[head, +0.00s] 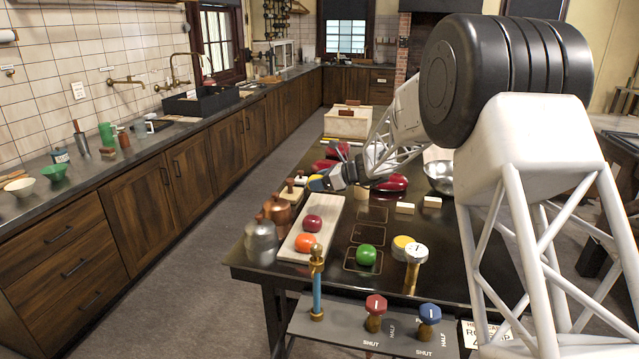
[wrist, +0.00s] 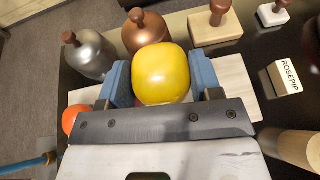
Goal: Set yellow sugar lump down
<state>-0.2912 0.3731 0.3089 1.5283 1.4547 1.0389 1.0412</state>
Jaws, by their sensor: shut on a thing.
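The yellow sugar lump (wrist: 162,74) is round and glossy, between the blue fingers of my gripper (wrist: 162,82) in the wrist view. My gripper is shut on it. In the head view my gripper (head: 317,184) is over the far end of a pale board (head: 298,255), with a bit of the yellow lump (head: 315,177) showing. Whether the lump touches the board is hidden. A red lump (head: 312,223) and an orange lump (head: 305,242) sit on the near part of the board. A green lump (head: 366,254) sits on an outlined square on the dark table.
Copper (head: 277,210) and grey metal bells (head: 261,240) with knobs stand left of the board, close to my gripper.

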